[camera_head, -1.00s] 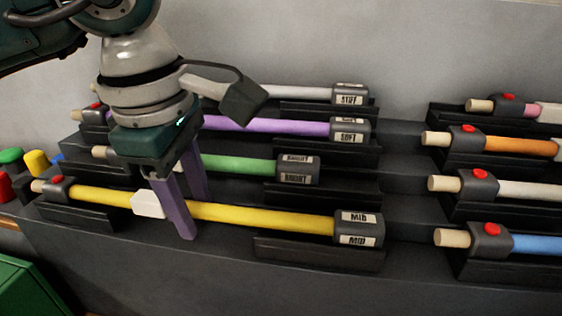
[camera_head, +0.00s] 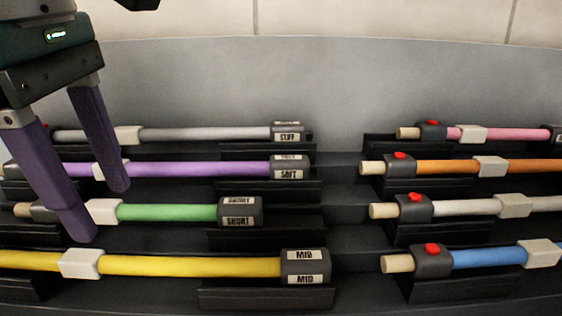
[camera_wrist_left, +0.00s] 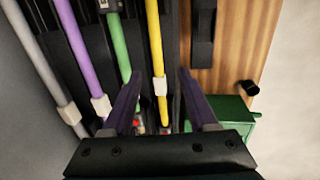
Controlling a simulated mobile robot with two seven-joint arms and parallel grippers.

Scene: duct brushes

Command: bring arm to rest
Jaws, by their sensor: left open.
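My left gripper (camera_head: 105,212) is open at the upper left of the head view, its two purple fingers spread and empty, in front of the left bank of rods. In the left wrist view the fingers (camera_wrist_left: 158,78) point towards the rack, with the yellow rod (camera_wrist_left: 155,45) showing between them and not gripped. The yellow rod (camera_head: 190,266) lies in its black holders in the front row, with a MID label at its right end. The green rod (camera_head: 165,212), purple rod (camera_head: 200,169) and grey rod (camera_head: 205,133) lie in the rows behind. My right gripper is not in view.
A right bank of rods, blue (camera_head: 490,257), white (camera_head: 455,207), orange (camera_head: 445,167) and pink (camera_head: 505,134), lies on the same stepped black rack. A green box (camera_wrist_left: 225,120) stands beside a wooden surface (camera_wrist_left: 235,50) in the left wrist view. A grey wall stands behind.

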